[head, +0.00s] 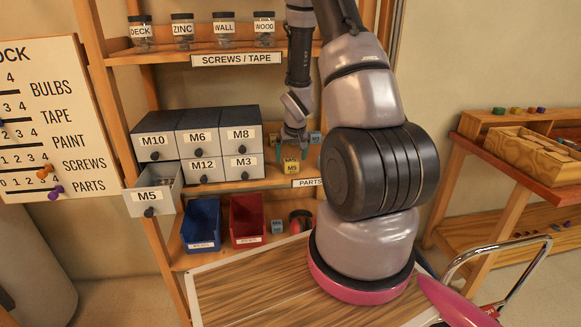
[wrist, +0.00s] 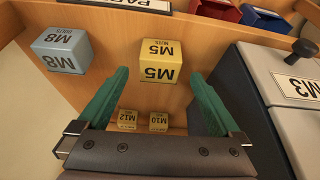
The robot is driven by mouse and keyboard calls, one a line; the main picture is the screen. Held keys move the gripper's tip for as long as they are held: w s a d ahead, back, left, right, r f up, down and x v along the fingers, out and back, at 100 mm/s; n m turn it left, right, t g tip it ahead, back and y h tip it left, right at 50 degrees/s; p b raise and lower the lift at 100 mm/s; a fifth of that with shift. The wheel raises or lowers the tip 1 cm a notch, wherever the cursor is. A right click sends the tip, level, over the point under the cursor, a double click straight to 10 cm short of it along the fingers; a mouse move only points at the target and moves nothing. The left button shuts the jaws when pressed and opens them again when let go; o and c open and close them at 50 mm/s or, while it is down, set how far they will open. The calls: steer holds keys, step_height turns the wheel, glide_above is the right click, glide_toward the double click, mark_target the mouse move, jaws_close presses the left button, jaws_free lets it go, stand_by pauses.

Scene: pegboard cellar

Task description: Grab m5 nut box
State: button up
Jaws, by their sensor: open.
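The yellow M5 nut box (head: 291,167) stands on the parts shelf, right of the drawer cabinet. In the wrist view the yellow M5 box (wrist: 160,60) appears upside down, between and beyond the fingertips. My gripper (head: 294,146) is just above and behind it in the head view. In the wrist view my gripper (wrist: 160,75) shows two teal fingers spread wide, with nothing held between them. I cannot tell whether a finger touches the box.
A blue M8 box (wrist: 63,49) and small yellow M12 (wrist: 127,119) and M10 (wrist: 159,121) boxes share the shelf. The drawer cabinet (wrist: 262,90) stands close beside my gripper. The M5 drawer (head: 152,198) is pulled out. Blue (head: 201,224) and red (head: 247,220) bins sit below.

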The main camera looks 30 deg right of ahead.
mark_target(291, 160)
steer(key=x, duration=0.3)
steer(key=shift+f, duration=0.1)
jaws_close()
